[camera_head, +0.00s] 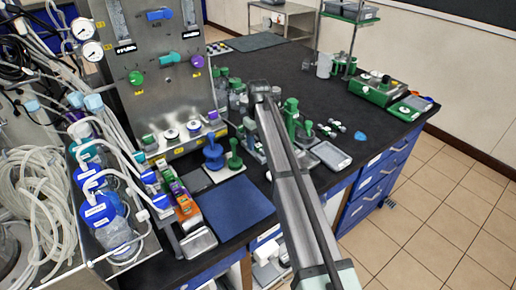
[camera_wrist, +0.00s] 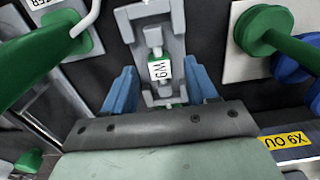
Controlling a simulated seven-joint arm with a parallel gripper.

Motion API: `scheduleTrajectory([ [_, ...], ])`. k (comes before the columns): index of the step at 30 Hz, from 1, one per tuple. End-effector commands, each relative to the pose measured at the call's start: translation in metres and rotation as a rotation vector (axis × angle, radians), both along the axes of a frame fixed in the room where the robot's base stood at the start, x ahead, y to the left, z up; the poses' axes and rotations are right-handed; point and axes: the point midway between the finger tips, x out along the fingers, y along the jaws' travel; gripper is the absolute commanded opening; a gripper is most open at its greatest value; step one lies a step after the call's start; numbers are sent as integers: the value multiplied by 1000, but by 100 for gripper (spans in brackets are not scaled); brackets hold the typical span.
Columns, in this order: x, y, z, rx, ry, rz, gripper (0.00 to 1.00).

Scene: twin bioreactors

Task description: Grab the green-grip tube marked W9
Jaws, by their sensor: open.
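The tube marked W9 (camera_wrist: 158,68) sits in a grey holder (camera_wrist: 178,14) in the middle of the wrist view. Its white label appears upside down, and a little green shows at its near end, largely hidden by my gripper's body. My gripper (camera_wrist: 161,88) is open, with one blue finger on each side of the tube and holder. I see a gap between each finger and the tube; whether the fingers are level with it is unclear. In the head view my arm hides most of this spot, and I cannot make out the tube there.
A green-handled tool (camera_wrist: 262,30) on a pale pad stands close to the right, with a blue one (camera_wrist: 290,68) beside it. Large green parts (camera_wrist: 40,55) crowd the left. In the head view a blue mat (camera_head: 238,207) lies clear at the bench's front.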

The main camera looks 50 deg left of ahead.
Motion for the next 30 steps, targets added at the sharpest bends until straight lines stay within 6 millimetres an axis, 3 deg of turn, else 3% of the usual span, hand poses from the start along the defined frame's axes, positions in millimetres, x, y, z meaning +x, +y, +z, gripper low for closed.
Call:
scheduleTrajectory([
  [3, 0, 0, -10, -1, 0, 0, 57],
  [10, 0, 0, -10, 0, 0, 0, 56],
  [27, 0, 0, -10, 0, 0, 0, 1],
  [30, 0, 0, -10, 0, 0, 0, 0],
])
